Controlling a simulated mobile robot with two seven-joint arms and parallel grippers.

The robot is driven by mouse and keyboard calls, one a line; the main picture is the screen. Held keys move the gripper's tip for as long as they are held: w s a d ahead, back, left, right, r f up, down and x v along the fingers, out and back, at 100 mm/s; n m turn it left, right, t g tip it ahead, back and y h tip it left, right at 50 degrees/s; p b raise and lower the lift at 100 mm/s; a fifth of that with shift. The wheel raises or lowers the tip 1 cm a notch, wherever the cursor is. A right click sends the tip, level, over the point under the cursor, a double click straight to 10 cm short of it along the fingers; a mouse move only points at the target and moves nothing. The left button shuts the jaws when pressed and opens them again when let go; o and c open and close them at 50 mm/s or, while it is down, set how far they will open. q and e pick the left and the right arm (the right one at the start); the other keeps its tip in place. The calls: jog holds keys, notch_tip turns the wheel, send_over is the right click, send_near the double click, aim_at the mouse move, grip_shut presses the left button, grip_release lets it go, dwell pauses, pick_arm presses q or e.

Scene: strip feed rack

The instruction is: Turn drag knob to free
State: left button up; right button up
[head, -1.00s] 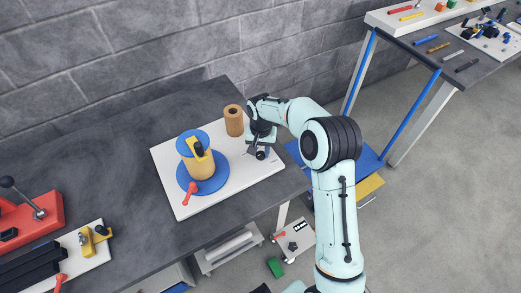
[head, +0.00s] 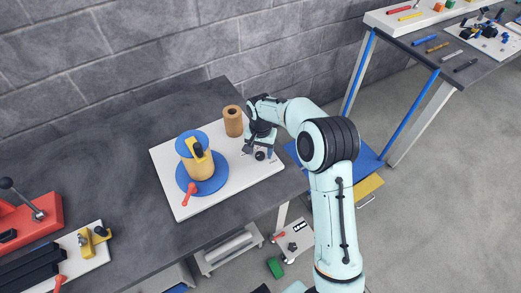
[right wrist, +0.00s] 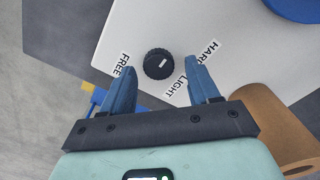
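The drag knob is a round black dial (right wrist: 158,64) with a white pointer mark, on a white board (right wrist: 235,45). Printed labels stand around it: FREE (right wrist: 122,65) on the left, LIGHT (right wrist: 175,90) below and HARD (right wrist: 207,55) on the right. The pointer aims right and slightly up, roughly toward HARD. My right gripper (right wrist: 160,77) is open, its blue fingers spread to either side of the knob in the picture, with no visible contact. In the head view the knob (head: 260,155) shows just below the right gripper (head: 260,146). My left gripper is not in view.
On the same board (head: 232,188) stand a blue-flanged spool (head: 207,187), a red-knobbed lever (head: 190,190) and a brown hollow cylinder (head: 233,122). The cylinder is close to my right gripper. Red and black fixtures (head: 35,215) sit at the left. The dark table behind is clear.

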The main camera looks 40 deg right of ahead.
aim_at(261, 153)
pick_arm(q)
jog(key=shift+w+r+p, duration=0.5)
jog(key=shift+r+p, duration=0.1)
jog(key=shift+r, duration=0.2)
pick_arm(e)
notch_tip(261, 153, up, 13)
jog(key=shift+r, duration=0.2)
